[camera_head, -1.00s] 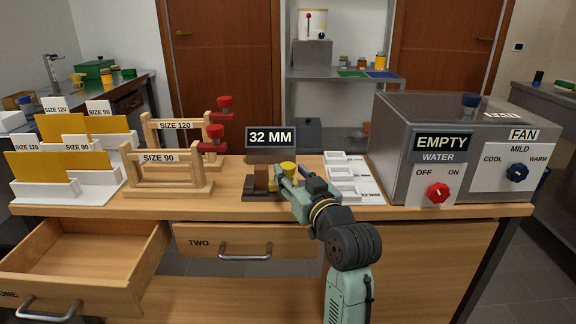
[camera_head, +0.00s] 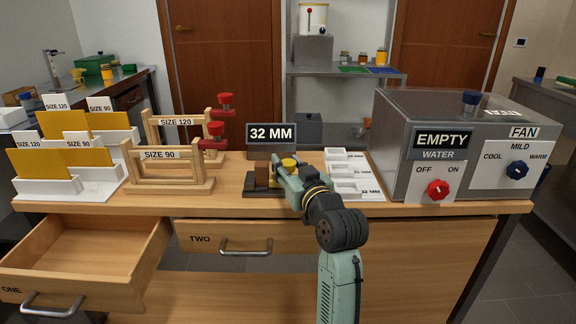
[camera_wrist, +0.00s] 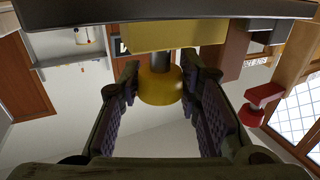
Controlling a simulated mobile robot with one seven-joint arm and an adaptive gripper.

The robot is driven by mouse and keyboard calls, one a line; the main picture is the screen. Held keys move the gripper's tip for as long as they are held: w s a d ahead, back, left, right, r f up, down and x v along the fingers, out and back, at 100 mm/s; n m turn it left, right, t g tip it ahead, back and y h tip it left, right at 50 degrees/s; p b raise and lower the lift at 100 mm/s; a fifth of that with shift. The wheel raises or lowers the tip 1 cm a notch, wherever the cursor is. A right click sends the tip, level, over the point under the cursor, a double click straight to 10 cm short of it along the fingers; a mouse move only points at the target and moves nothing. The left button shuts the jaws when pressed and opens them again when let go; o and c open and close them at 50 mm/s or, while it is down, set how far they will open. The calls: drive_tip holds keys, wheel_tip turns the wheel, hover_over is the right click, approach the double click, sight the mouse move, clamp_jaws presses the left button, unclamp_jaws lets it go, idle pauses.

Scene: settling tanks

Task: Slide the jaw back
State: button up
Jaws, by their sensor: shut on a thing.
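The jaw device is a small press on a dark base (camera_head: 262,194), with a brown block (camera_head: 262,174) and a yellow knob (camera_head: 289,162). A sign reading 32 MM (camera_head: 271,134) stands behind it. My gripper (camera_head: 284,172) reaches the device from the right and hides part of it. In the wrist view, the yellow knob (camera_wrist: 160,86) on a dark stem sits between the two fingers of my gripper (camera_wrist: 161,80), which are shut on it. A yellowish block (camera_wrist: 172,36) and a brown block (camera_wrist: 228,48) show beyond the knob.
White trays (camera_head: 345,172) lie close to the right of the device, before a grey box (camera_head: 400,150) with red and blue dials. Wooden frames (camera_head: 167,182) with red clamps stand left.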

clamp_jaws()
drive_tip(key=d, duration=0.3)
drive_tip(key=shift+d+b, duration=0.15)
drive_tip(key=shift+b, duration=0.2)
drive_tip(key=o, duration=0.7)
unclamp_jaws()
drive_tip(key=shift+d, duration=0.1)
drive_tip(key=shift+s, duration=0.1)
drive_tip(key=v, duration=1.1)
drive_tip(key=shift+s+d, duration=0.1)
drive_tip(key=shift+s, duration=0.3)
